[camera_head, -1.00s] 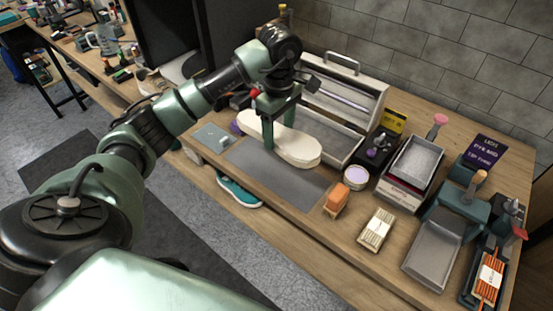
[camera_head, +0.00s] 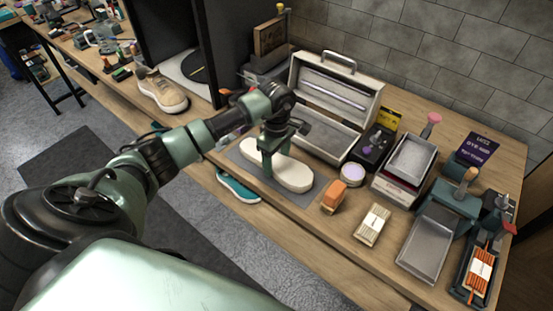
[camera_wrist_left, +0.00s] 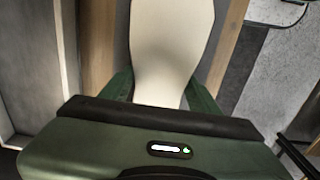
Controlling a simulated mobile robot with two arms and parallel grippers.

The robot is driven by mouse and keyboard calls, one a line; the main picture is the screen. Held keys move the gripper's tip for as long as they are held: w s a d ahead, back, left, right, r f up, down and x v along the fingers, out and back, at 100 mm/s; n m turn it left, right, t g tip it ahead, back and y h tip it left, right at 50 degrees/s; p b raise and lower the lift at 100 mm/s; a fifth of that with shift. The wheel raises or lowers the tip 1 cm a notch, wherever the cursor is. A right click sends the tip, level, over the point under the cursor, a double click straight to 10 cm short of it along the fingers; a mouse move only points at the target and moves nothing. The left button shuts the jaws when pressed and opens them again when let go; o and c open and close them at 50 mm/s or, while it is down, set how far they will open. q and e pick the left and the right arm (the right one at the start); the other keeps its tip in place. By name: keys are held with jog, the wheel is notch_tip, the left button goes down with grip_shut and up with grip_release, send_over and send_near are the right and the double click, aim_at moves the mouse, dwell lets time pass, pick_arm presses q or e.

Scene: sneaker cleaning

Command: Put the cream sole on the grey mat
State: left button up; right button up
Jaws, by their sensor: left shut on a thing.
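The cream sole (camera_head: 290,176) is a long flat insole shape, lying over the grey mat (camera_head: 304,198) in the head view. Whether it touches the mat or hangs just above it, I cannot tell. My left gripper (camera_head: 267,170) comes down on the sole and is shut across its narrow part. In the left wrist view the sole (camera_wrist_left: 168,45) runs away between the two green fingers (camera_wrist_left: 158,90). The near end of the sole is partly hidden by my gripper. My right gripper is not in view.
An open metal toolbox (camera_head: 335,100) stands behind the mat. A round tin (camera_head: 352,175) and an orange-brown brush (camera_head: 335,197) are to the right. A beige sneaker (camera_head: 162,91) is at the left.

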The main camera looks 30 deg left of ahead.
aim_at(277, 161)
pick_arm(q)
jog(key=shift+f, duration=0.1)
jog(key=shift+f, duration=0.1)
jog(key=o, duration=1.5)
jog(key=shift+r, duration=0.35)
jog(key=shift+r+b, duration=1.55)
jog(key=shift+r, duration=4.35)
